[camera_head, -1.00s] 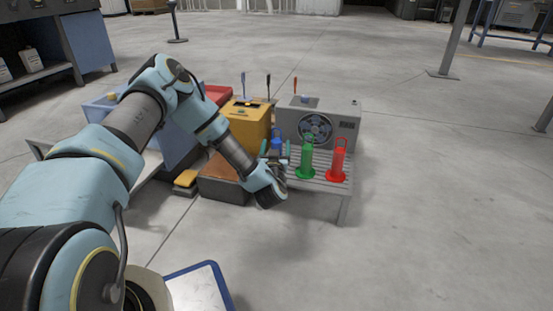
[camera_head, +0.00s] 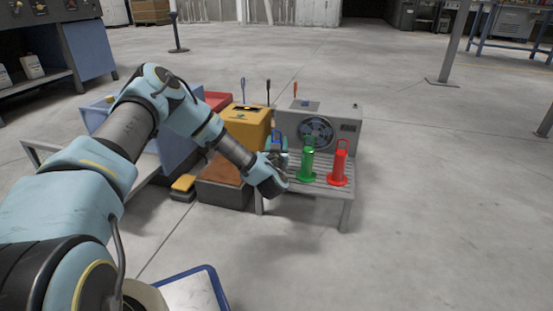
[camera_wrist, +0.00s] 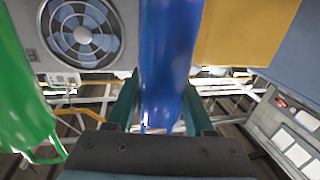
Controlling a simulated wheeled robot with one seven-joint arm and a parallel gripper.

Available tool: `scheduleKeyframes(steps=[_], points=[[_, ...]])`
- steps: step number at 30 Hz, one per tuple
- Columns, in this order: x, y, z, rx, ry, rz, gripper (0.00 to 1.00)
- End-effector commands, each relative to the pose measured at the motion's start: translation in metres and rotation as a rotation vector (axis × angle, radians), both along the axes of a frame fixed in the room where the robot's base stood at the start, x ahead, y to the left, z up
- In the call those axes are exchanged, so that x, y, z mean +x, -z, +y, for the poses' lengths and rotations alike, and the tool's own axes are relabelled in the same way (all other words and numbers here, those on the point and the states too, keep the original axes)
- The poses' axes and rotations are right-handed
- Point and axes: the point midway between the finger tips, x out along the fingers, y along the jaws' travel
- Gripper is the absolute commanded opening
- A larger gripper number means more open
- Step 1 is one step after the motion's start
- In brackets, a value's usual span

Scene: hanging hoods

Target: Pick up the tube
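The blue tube (camera_wrist: 168,50) fills the middle of the wrist view, between the two teal fingers of my gripper (camera_wrist: 162,105). The fingers lie close along both its sides; whether they press on it I cannot tell. In the head view my gripper (camera_head: 277,150) is over the left part of the slatted grey table (camera_head: 325,189) and hides most of the blue tube. A green tube (camera_head: 307,163) with a loop handle stands upright just right of my gripper. A red tube (camera_head: 340,167) stands upright farther right.
A grey box with a fan (camera_head: 333,122) stands behind the tubes. A yellow box (camera_head: 247,127) and a brown-topped box (camera_head: 222,169) are to the left. A blue-rimmed surface (camera_head: 207,277) is at the bottom. The floor to the right is open.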

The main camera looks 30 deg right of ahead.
Motion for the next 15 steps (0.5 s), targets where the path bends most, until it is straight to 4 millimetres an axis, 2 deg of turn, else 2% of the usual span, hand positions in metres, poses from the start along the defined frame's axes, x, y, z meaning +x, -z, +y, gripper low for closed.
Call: scheduleKeyframes(steps=[2, 13, 15], points=[[-0.0001, 0.0002, 0.0001, 0.000, 0.000, 0.000, 0.43], [-0.0002, 0.0003, 0.0001, 0.000, 0.000, 0.000, 0.01], [-0.0002, 0.0004, 0.0001, 0.000, 0.000, 0.000, 0.00]])
